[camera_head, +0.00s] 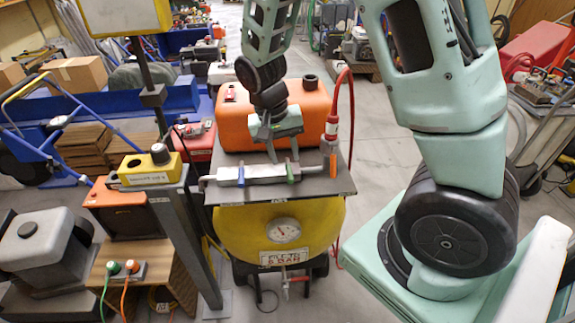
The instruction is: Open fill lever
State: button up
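A grey metal valve bar (262,173) lies across the dark plate on top of a yellow tank (265,215). It carries a green lever (241,176) and a blue lever (290,173). An orange lever (333,166) shows at the right end of the plate. No label marks which one is the fill lever.
An orange tank (270,115) stands behind the bar. A red hose (349,95) with a red fitting rises at the right. A dial gauge (284,230) is on the yellow tank's front. A yellow button box (150,168) on a post stands left.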

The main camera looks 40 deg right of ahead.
aim_at(289, 172)
jog(key=shift+s+d+f, duration=0.15)
jog(key=shift+d+f, duration=0.05)
jog(key=shift+f, duration=0.95)
jog(key=shift+s+d+f, duration=0.1)
jog(key=shift+d+f, duration=0.1)
jog(key=shift+f, duration=0.95)
grip_shut()
